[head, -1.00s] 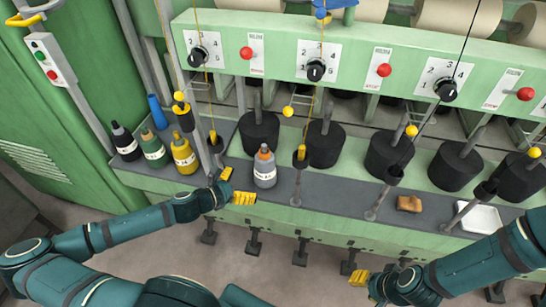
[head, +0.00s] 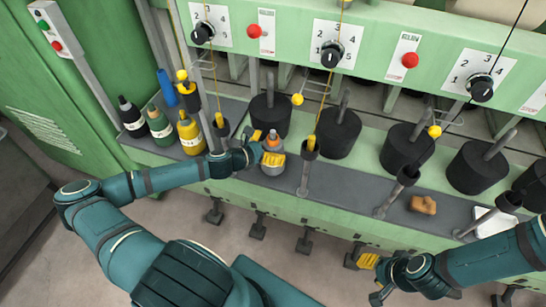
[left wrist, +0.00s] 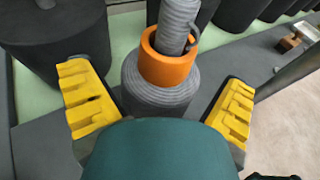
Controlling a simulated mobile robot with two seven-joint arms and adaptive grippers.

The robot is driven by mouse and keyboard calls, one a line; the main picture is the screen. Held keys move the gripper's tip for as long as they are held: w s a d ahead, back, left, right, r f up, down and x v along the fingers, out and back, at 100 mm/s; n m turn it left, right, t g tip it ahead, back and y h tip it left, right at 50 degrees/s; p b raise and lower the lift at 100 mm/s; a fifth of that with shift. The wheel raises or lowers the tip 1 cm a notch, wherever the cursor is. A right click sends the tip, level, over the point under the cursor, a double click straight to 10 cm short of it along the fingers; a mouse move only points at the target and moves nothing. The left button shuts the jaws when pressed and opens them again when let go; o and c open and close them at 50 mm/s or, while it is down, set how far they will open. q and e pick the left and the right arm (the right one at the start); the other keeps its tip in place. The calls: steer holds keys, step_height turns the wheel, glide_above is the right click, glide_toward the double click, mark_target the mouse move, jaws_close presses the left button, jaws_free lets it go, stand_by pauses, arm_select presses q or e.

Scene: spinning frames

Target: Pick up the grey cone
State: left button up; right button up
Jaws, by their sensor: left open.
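The grey cone (head: 272,147) stands upright on the machine's grey ledge, with an orange band near its top. In the left wrist view the ribbed grey cone (left wrist: 158,98) and its orange band (left wrist: 168,64) are between two yellow finger pads. My left gripper (head: 264,147) is open, with one finger on each side of the cone. A gap shows on the cone's left side; contact on the right is unclear. The cone's lower part is partly hidden by a finger and my gripper body. My right gripper (head: 372,278) hangs low, away from the ledge; its opening is unclear.
Black (head: 131,116), green (head: 159,127) and yellow (head: 190,132) cones and a blue tube (head: 167,87) stand at left. Black cylinders (head: 270,115) with rods stand behind. A thin post (head: 305,170) rises right of the cone. A brown object (head: 423,205) lies farther right.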

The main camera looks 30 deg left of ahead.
arm_select(q)
steer(key=shift+w, duration=0.2)
steer(key=c, duration=1.3)
